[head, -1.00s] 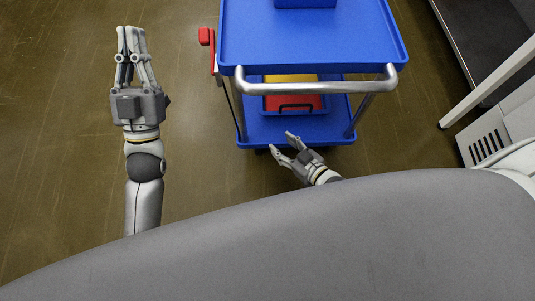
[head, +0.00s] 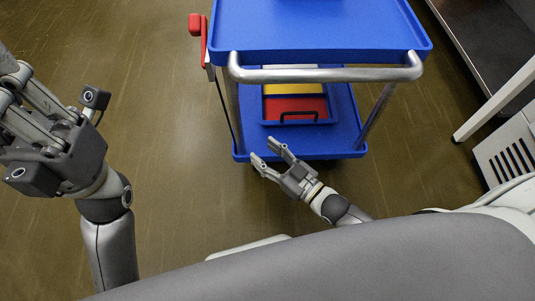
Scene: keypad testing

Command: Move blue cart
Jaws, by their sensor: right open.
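The blue cart (head: 318,32) stands at the upper middle, its far end cut off by the picture edge. Its silver push handle (head: 325,75) runs across the near end, below the top tray. My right gripper (head: 265,151) is open and empty, low by the near edge of the cart's lower shelf (head: 345,118). It is clear of the handle; I cannot tell whether it touches the shelf. My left gripper (head: 22,88) is large at the left edge, away from the cart, pointing up and left. I cannot tell how wide its fingers are.
A red and yellow case with a black handle (head: 297,103) sits on the lower shelf. A red item (head: 196,25) hangs at the cart's left side. A dark bench with a white leg (head: 497,98) and a vented white box (head: 508,150) stand at right. The floor left of the cart is clear.

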